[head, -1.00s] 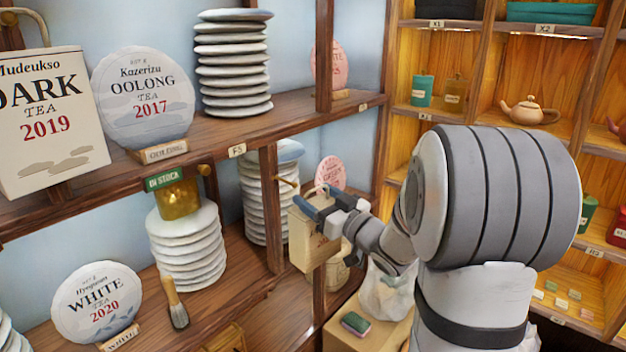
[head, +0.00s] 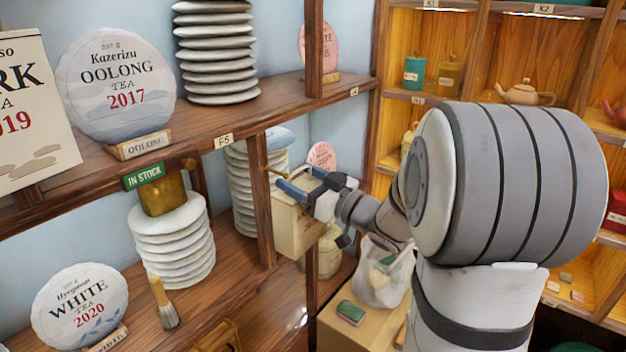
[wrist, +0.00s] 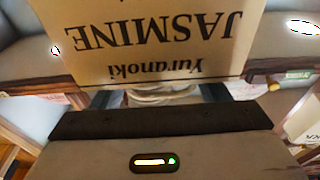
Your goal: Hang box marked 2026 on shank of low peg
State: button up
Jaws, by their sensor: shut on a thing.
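My gripper (head: 302,182) is shut on a cream box (head: 294,232) and holds it upright in front of the shelf post, clear of the shelf board. In the wrist view the box (wrist: 150,35) shows "Yuranoki JASMINE" upside down; its year cannot be read. A brass peg (head: 276,170) sticks out of the post just left of my gripper. I cannot tell whether the box touches it. A peg (wrist: 262,89) also shows at the right of the wrist view. I cannot tell which peg is low.
Plate stacks (head: 172,245) stand on the lower shelf, with a brush (head: 163,302) and a WHITE TEA disc (head: 80,305) beside them. The post (head: 263,215) stands close to the box.

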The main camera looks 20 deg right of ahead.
aim_at(283, 174)
jog(key=shift+f+x, duration=0.2)
jog(key=shift+x, duration=0.65)
jog(key=shift+f+x, duration=0.15)
jog(key=shift+x, duration=0.7)
jog(key=shift+f+x, duration=0.2)
jog(key=shift+x, duration=0.65)
jog(key=shift+w+a+f+b, duration=0.35)
jog(key=shift+w+f+b, duration=0.25)
jog(key=shift+b, duration=0.1)
jog(key=o, duration=1.5)
jog(key=shift+o, duration=0.2)
jog(key=shift+s+f, duration=0.1)
jog(key=shift+s, duration=0.05)
